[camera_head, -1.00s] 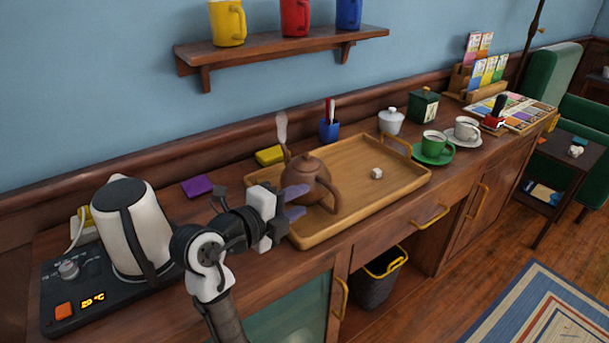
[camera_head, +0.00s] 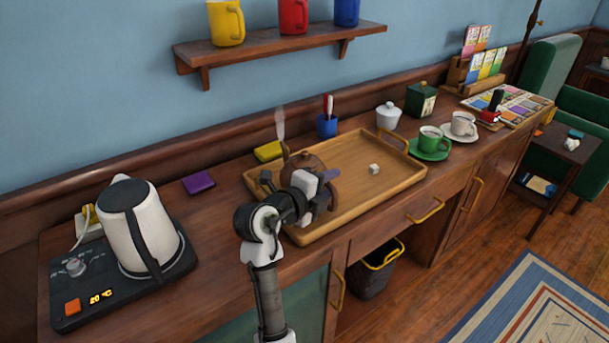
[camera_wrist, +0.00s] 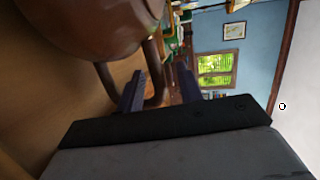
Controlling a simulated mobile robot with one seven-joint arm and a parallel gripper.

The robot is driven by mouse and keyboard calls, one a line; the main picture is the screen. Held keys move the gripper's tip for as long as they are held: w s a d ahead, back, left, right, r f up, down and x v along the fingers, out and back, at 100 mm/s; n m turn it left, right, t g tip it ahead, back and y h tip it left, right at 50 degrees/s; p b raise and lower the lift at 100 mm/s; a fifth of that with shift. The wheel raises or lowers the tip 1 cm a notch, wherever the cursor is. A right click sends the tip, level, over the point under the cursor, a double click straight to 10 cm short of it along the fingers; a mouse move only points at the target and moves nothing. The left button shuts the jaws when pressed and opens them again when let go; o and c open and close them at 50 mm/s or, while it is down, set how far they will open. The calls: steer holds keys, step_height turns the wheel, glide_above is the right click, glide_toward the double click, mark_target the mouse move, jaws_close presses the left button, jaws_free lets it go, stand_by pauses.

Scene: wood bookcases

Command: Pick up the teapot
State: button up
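The brown teapot (camera_head: 304,160) stands on the wooden tray (camera_head: 350,155), towards its left end. Its body is largely hidden behind my gripper (camera_head: 329,182) in the head view. In the wrist view the teapot's round body (camera_wrist: 85,22) fills the upper left, very close to the camera. Its looped handle (camera_wrist: 156,85) passes between the two purple fingers of my gripper (camera_wrist: 160,72). The fingers are apart, with a gap beside the handle. I cannot tell whether either finger touches it.
A white cube (camera_head: 374,169) lies on the tray. An electric kettle (camera_head: 138,225) on its base is at the left. A wall shelf (camera_head: 280,40) holds mugs.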

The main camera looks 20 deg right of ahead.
steer(key=shift+c, duration=0.3)
jaws_close()
steer(key=shift+r, duration=0.1)
stand_by(1.0)
